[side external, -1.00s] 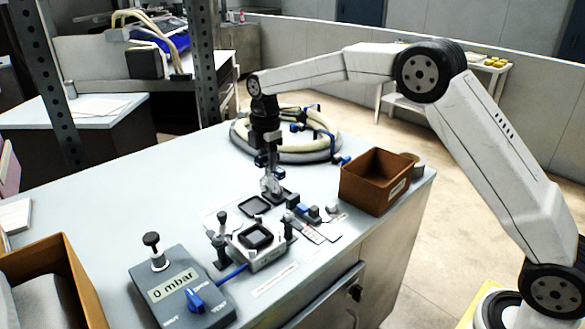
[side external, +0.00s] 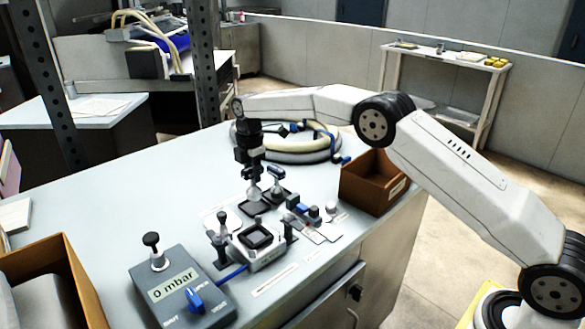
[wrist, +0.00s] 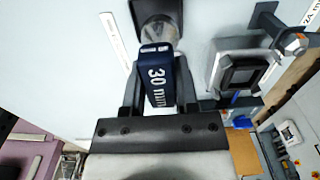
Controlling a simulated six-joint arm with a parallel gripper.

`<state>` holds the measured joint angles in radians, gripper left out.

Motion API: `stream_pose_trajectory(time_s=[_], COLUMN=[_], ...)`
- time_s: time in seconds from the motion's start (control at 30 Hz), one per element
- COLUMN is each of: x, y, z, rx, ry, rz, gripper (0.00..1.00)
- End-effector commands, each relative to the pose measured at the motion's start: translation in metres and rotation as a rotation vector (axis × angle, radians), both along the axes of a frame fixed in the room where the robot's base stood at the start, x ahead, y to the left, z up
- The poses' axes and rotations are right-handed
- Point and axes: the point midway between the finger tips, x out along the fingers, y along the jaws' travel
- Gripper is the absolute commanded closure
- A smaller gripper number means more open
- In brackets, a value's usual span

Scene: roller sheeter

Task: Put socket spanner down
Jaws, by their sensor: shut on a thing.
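My gripper (side external: 251,168) points down over the bench and is shut on the socket spanner. A second tool with a T-shaped handle (side external: 276,174) stands on the neighbouring dark pad, just to the right.
A fixture with a dark square ring (side external: 257,237) stands in front, with upright knobs beside it. A grey pressure box (side external: 182,287) reads "0 mbar". A brown bin (side external: 374,181) stands to the right. A coiled hose (side external: 320,140) lies behind.

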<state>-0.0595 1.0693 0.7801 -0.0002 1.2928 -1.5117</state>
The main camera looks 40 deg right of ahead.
Motion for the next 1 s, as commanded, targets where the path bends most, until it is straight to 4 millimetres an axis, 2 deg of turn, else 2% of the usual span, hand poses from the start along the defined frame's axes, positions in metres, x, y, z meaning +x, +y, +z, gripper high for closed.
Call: stream_pose_trajectory(time_s=[0.27,0.5,0.6,1.0], x=[0.004,0.004,0.004,0.004], y=[0.0,0.0,0.0,0.0], z=[-0.003,-0.029,-0.034,-0.037], rx=[0.0,0.0,0.0,0.0], ry=[-0.002,-0.001,-0.001,-0.002], rz=[0.0,0.0,0.0,0.0], gripper=[1.0,1.0,1.0,1.0])
